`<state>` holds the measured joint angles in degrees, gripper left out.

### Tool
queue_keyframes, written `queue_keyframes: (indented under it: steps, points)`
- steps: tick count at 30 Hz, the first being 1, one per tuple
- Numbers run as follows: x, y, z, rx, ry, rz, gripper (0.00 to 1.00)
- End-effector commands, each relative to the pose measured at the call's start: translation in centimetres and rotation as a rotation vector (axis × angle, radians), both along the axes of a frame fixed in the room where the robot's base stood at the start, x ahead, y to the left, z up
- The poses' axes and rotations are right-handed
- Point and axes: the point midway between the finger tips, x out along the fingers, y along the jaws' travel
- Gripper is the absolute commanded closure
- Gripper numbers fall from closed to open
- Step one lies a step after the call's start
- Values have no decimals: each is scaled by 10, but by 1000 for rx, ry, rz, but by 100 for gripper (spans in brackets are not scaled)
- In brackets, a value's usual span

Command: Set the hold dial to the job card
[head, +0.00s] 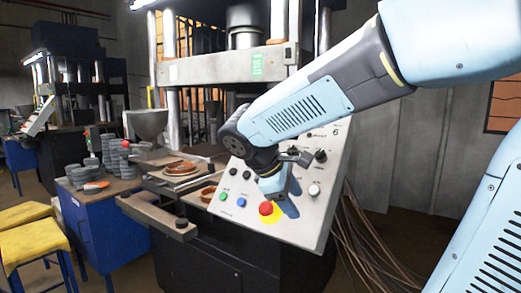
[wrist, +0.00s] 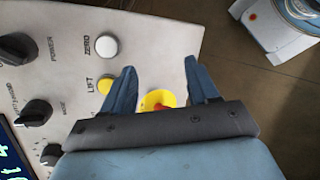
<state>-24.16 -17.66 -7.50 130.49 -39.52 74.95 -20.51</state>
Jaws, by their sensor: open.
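A pale sloped control panel (head: 305,225) on the press carries several dials and buttons. My gripper (wrist: 161,64) is open and empty over it, its two blue fingers apart. In the wrist view, a large black dial (wrist: 16,47), a middle dial (wrist: 36,113) and a small dial (wrist: 51,154) are left of my fingers. Their small labels are too blurred to tell which is the hold dial. A dark dial (head: 320,156) shows at the panel's upper right in the head view.
A red stop button (head: 266,208) on a yellow surround lies close to my fingers. White ZERO (wrist: 106,46) and yellow LIFT (wrist: 104,86) buttons are nearby. A lit display (wrist: 12,150) is at lower left. A blue bench (head: 92,230) holds stacked discs; yellow stools (head: 32,245) stand left.

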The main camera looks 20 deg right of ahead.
Motion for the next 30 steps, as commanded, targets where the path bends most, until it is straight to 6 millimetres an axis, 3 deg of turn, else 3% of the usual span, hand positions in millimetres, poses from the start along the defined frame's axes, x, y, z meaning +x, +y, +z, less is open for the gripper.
queue_keyframes:
  steps: [8,15,18,23,26,30]
  points:
    - [72,29,27,-437,198,259,41]
    - [127,86,57,-815,306,410,41]
    - [140,110,66,-936,326,442,41]
    - [150,133,74,-1039,340,464,41]
    - [153,134,76,-1058,343,467,41]
    - [157,122,76,-1057,344,465,41]
